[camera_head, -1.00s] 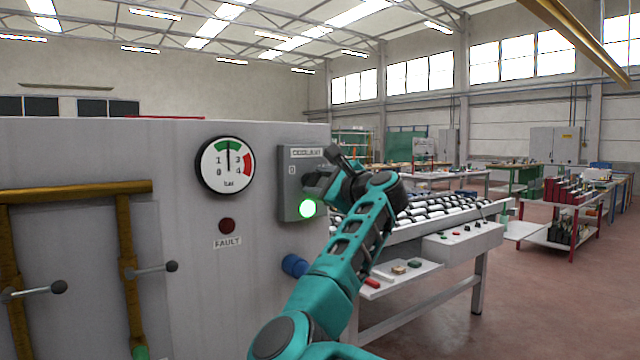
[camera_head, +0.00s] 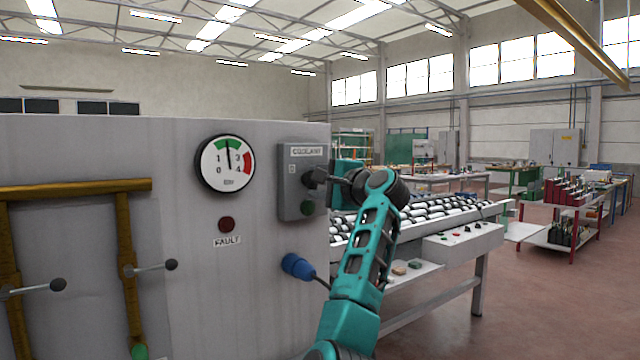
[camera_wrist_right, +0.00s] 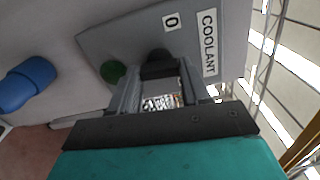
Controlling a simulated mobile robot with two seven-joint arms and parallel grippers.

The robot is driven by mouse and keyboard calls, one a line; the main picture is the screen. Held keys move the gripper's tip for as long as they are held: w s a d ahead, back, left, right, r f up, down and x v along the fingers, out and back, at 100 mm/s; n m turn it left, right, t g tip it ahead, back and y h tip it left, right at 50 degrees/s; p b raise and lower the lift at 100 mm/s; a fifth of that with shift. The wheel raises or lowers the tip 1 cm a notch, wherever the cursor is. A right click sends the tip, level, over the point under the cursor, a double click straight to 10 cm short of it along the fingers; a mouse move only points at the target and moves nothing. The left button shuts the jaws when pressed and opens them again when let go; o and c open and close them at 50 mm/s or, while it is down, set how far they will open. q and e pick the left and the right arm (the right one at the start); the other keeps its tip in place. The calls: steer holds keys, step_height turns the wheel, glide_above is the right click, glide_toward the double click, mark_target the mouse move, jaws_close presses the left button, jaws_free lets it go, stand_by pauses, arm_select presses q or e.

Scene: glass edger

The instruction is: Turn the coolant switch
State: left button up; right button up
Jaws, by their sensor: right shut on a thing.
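The grey coolant switch box (camera_head: 289,200) is on the right end of the grey machine panel, under a COOLANT label (camera_head: 306,151). My right gripper (camera_head: 317,178) is at the front of the box, and its fingers mostly hide the knob in the head view. In the right wrist view, the black knob (camera_wrist_right: 158,62) sits between the fingertips of my right gripper (camera_wrist_right: 158,80), which is shut on it. A "0" mark (camera_wrist_right: 171,21) is on the box face. The green lamp (camera_head: 307,208) below the knob is dark; it also shows in the wrist view (camera_wrist_right: 113,72). My left gripper is out of view.
A pressure gauge (camera_head: 227,164) and a dark red FAULT lamp (camera_head: 227,224) are left of the box. A blue plug (camera_head: 297,266) with a cable sticks out below it. A roller conveyor (camera_head: 440,222) stands to the right.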

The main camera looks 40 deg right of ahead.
steer(key=n, duration=0.8)
steer(key=shift+n, duration=0.7)
steer(key=o, duration=1.1)
steer(key=shift+c, duration=0.2)
steer(key=s+a+b, duration=0.1)
steer(key=s+b, duration=0.1)
steer(key=s, duration=1)
steer(key=shift+s+a, duration=0.25)
steer(key=shift+s, duration=0.15)
